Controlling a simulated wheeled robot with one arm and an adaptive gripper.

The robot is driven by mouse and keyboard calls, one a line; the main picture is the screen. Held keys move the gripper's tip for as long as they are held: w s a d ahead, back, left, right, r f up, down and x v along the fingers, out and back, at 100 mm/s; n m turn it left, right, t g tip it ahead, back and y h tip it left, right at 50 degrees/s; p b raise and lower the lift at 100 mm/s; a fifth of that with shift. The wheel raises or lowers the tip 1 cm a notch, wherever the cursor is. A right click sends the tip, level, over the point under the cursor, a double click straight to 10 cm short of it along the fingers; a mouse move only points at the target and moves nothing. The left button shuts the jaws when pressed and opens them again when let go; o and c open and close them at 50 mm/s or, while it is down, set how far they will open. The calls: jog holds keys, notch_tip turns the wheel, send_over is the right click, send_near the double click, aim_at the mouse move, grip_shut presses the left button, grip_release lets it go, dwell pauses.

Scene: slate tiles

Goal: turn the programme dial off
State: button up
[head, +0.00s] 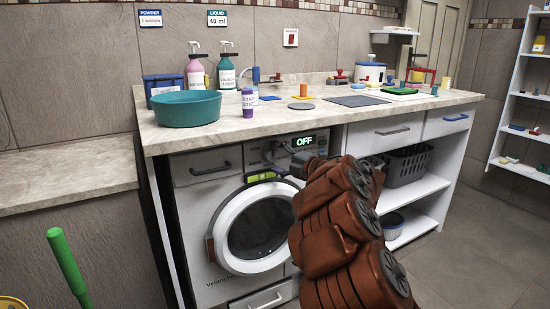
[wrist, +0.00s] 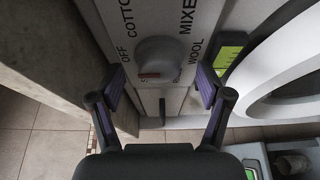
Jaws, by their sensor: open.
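The programme dial (wrist: 160,58) is a round grey knob on the washing machine's pale panel in the wrist view. The labels OFF, COTTON, MIXED and WOOL are around it, with another partly hidden label near its lower edge. A red mark shows at the dial's lower left edge. In the head view the washing machine (head: 205,181) stands under the counter, and its display (head: 305,141) reads OFF. My gripper (wrist: 159,80) is open, with one finger on each side of the dial's lower part. I cannot tell whether either finger touches it. In the head view my arm hides most of the gripper.
The round washer door (head: 222,236) is just below the panel. The counter (head: 300,118) above carries a teal basin (head: 186,110), bottles and small items. A grey basket (head: 408,162) sits on an open shelf to the right.

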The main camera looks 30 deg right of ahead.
jog(key=v, duration=1.1)
jog(key=shift+s, duration=0.15)
jog(key=shift+r, duration=0.1)
